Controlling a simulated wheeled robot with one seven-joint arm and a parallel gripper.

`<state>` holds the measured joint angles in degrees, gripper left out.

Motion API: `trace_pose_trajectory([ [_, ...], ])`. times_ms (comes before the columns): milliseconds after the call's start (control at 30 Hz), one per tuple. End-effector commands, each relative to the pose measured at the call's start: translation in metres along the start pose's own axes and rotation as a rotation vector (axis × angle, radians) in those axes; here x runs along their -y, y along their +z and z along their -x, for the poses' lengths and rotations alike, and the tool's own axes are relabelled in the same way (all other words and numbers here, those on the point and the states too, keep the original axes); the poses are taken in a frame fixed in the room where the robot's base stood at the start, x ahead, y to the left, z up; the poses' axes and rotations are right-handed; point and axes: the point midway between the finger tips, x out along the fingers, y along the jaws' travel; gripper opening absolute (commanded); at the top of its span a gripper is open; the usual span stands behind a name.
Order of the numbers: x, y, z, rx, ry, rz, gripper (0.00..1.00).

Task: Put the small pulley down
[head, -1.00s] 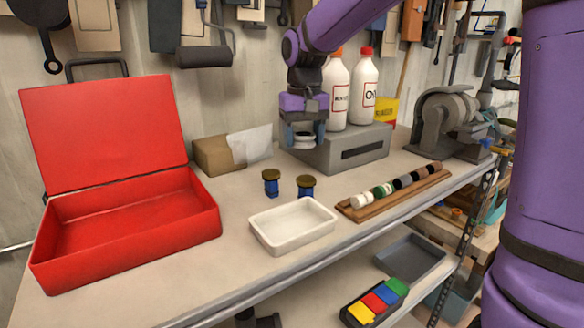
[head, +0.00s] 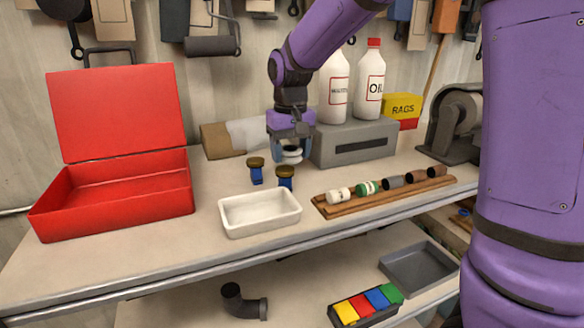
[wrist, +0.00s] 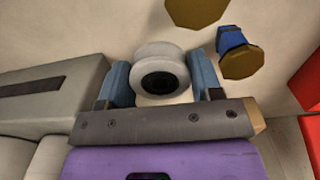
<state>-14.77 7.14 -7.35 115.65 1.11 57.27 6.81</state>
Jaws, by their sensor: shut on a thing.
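The small pulley (head: 291,155) is a pale grey grooved wheel with a dark hub. My gripper (head: 290,152) is shut on it and points down at the bench, just left of the grey box. In the wrist view the pulley (wrist: 160,55) sits between the two blue fingers (wrist: 160,82), its round face showing. The workbench top (head: 150,262) lies below it. I cannot tell whether the pulley touches the bench or hangs slightly above it.
Two blue pieces with brass tops (head: 256,170) (head: 285,178) stand close in front. A white tray (head: 260,226), an open red toolbox (head: 120,212) and a wooden rack (head: 385,197) lie around. The grey box (head: 355,143) carries two bottles (head: 334,90) (head: 369,80).

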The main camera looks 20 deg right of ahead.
Motion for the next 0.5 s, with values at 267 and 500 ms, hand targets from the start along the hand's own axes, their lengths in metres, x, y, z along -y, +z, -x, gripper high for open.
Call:
trace_pose_trajectory([
  [267, 0.0, 0.0, -0.022, 0.002, 0.001, 0.0, 0.29],
  [500, 0.0, 0.0, -0.043, -0.001, 0.0, -0.001, 0.29],
])
